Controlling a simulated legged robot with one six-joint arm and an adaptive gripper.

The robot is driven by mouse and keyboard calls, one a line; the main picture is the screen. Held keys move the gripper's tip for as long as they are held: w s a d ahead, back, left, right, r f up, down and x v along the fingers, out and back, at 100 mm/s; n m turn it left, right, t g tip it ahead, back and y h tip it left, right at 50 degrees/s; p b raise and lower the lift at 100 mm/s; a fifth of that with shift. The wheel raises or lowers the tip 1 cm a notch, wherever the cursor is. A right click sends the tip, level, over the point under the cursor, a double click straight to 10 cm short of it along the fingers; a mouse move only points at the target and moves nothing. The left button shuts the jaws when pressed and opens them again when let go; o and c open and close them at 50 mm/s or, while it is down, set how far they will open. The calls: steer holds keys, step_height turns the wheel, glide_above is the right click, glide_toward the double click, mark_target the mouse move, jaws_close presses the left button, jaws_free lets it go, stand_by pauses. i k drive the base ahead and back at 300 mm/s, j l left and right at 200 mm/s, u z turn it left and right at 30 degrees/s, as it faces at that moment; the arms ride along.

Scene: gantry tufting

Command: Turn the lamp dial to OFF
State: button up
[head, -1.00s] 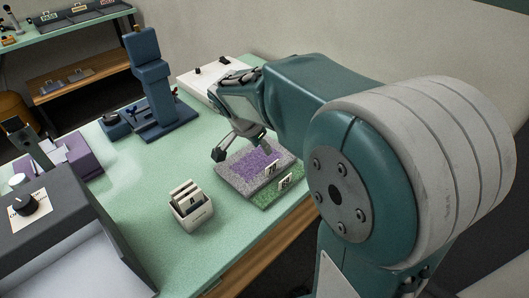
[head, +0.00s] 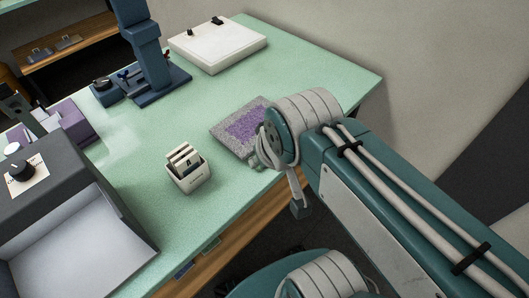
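A black dial (head: 22,169) sits on a white label plate (head: 38,170) on top of a dark grey box (head: 70,195) at the left. The plate's lettering is too small to read, so I cannot tell its setting or confirm that it is the lamp dial. Another dark round knob (head: 102,84) is at the base of the blue stand. My gripper (head: 300,207) is mostly hidden behind my arm; one dark-tipped finger shows beyond the bench's front edge. It is well to the right of the dial and apart from it. I cannot tell whether it is open.
A white holder (head: 197,181) with upright cards stands mid-bench. A grey and purple tufted sample (head: 230,129) is behind my wrist. A blue stand (head: 147,60) and a white flat box (head: 235,49) are at the back. Green bench top (head: 130,150) is clear between grey box and holder.

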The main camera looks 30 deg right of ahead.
mark_target(21, 170)
steer(key=k+l+u, duration=0.15)
steer(key=u, duration=1.5)
